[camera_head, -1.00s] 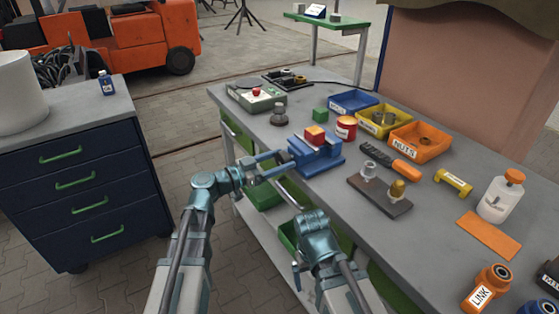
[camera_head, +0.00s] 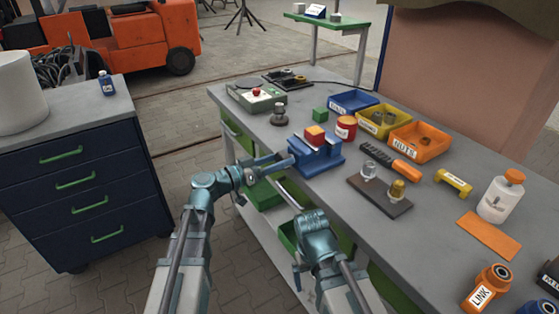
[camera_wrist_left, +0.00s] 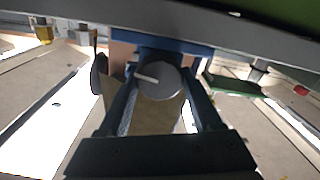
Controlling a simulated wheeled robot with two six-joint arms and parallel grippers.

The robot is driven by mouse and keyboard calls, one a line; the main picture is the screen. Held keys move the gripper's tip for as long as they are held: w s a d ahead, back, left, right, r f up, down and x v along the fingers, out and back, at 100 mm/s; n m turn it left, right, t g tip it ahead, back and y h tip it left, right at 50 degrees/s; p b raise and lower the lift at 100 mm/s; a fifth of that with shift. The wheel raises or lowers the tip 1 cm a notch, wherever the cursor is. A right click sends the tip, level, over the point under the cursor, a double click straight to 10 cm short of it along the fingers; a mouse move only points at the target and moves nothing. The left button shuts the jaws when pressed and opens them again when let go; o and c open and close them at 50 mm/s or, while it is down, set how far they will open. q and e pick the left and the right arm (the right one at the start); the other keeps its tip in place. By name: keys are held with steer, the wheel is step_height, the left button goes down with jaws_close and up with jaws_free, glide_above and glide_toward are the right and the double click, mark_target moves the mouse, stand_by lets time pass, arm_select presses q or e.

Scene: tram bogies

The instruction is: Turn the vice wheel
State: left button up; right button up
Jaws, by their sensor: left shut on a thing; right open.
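The blue vice (camera_head: 318,158) sits at the near edge of the grey workbench in the head view, with a red block (camera_head: 315,134) at its top. My left gripper (camera_head: 274,164) reaches in from the left at the vice's near side. In the left wrist view, the round grey vice wheel (camera_wrist_left: 162,83) with a pale handle lies between the two fingers of my left gripper (camera_wrist_left: 160,98), which is shut on it. In the head view the wheel is mostly hidden by the fingers. My right gripper (camera_head: 299,272) is open and low in front of the bench, its fingers hardly visible.
A green block (camera_head: 320,115), a red tin (camera_head: 346,127) and blue, yellow and orange bins (camera_head: 420,141) stand behind the vice. A dark plate with two fittings (camera_head: 380,197) lies to its right. A navy drawer cabinet (camera_head: 81,170) stands left, with open floor between.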

arm_select(q)
steer(key=shift+n, duration=1.5)
steer(key=o, duration=1.4)
steer(key=shift+a, duration=0.1)
steer(key=v, duration=1.3)
steer(key=shift+s+a, duration=0.2)
steer(key=shift+a, duration=0.1)
